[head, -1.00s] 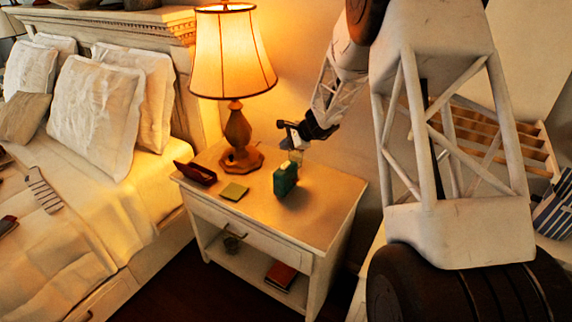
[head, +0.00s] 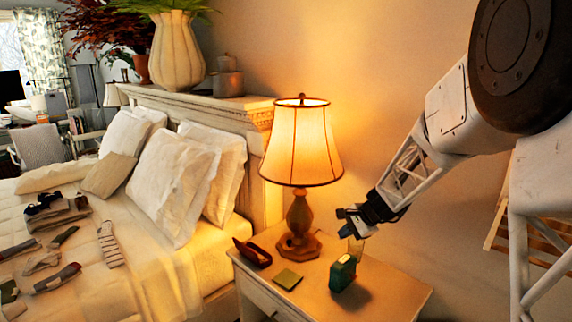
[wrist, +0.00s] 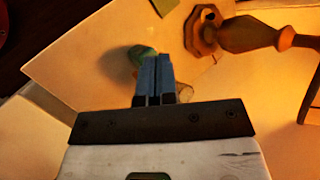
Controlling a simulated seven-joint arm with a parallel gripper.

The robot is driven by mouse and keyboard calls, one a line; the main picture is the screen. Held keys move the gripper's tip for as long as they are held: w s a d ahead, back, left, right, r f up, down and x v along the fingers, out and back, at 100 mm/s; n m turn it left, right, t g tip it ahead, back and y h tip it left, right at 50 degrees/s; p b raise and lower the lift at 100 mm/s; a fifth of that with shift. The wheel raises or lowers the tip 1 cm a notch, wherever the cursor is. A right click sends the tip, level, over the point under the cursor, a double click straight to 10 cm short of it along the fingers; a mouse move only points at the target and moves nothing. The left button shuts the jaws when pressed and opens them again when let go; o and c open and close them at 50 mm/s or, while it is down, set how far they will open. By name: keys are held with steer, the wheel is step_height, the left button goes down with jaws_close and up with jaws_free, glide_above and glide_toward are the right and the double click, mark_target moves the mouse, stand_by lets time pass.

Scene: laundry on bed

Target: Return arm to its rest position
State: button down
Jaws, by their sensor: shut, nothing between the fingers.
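My gripper (head: 347,225) is in the air above the nightstand (head: 405,291), to the right of the lamp (head: 301,150). Its blue fingers are together and empty in the wrist view (wrist: 154,78). A green box-like item (head: 342,273) stands on the nightstand below the gripper. It is partly hidden behind the fingers in the wrist view (wrist: 141,54). A clear glass-like thing (head: 355,248) is just behind the green item. My arm reaches in from the upper right.
A dark red open case (head: 253,254) and a small green square (head: 288,279) lie on the nightstand. The bed (head: 150,285) at the left holds pillows and several socks (head: 110,243). The headboard (head: 258,120) carries a vase (head: 176,52). A slatted wooden thing (head: 545,249) is at the right.

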steer(key=s+a+r+n+h, duration=0.1)
steer(key=s+r+n, duration=0.15)
steer(key=s, duration=0.35)
steer(key=s+a+r+n, duration=0.1)
steer(key=s+r, duration=0.3)
steer(key=s, duration=0.1)
steer(key=s+d+r+n+h, duration=0.1)
steer(key=s+r+n+h, duration=0.1)
steer(key=s, duration=1.4)
steer(key=s+d+r+n+g+h, duration=0.1)
steer(key=s+n+h, duration=0.3)
steer(key=s, duration=1.3)
steer(key=shift+r+n, duration=0.7)
steer(key=shift+n, duration=0.25)
